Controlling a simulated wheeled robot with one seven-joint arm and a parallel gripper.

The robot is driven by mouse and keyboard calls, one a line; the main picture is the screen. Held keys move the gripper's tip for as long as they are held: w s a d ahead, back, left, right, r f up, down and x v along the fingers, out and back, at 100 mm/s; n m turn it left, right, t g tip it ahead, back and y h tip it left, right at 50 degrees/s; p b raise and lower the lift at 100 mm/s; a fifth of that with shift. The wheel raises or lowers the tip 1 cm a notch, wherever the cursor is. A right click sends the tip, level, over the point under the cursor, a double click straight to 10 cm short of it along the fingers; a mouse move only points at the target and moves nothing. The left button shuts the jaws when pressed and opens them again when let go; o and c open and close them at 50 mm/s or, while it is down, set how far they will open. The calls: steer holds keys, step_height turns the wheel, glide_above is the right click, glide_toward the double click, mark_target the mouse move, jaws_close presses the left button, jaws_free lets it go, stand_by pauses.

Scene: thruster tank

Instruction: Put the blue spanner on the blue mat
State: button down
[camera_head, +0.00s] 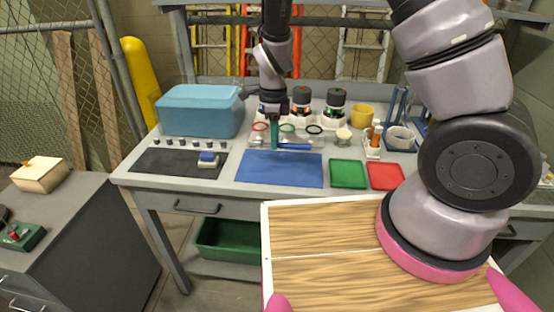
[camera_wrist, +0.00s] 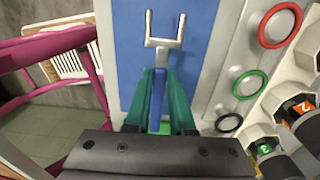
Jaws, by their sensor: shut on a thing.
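My gripper (camera_head: 275,146) hangs over the back edge of the blue mat (camera_head: 280,170), its teal fingers shut on the blue spanner (camera_head: 295,147). In the wrist view the spanner (camera_wrist: 158,96) is between the fingers (camera_wrist: 160,100), its grey forked head pointing away from my gripper. The blue mat (camera_wrist: 133,40) shows beneath it. In the head view the blue handle sticks out to the right of the fingers. The spanner appears to be above the mat, but its exact height is hard to tell. The mat looks bare.
A green tray (camera_head: 348,174) and a red tray (camera_head: 386,176) lie right of the mat. A dark mat (camera_head: 180,162) with a small blue-and-white block (camera_head: 208,159) lies left. Coloured rings and capped bottles (camera_head: 335,108) stand behind. A blue box (camera_head: 200,110) is at back left.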

mark_target(275, 166)
steer(key=shift+f, duration=3.4)
steer(key=c, duration=0.8)
jaws_free()
steer(key=shift+f, duration=0.15)
steer(key=shift+o, duration=0.2)
step_height(275, 166, up, 12)
steer(key=shift+r, duration=0.25)
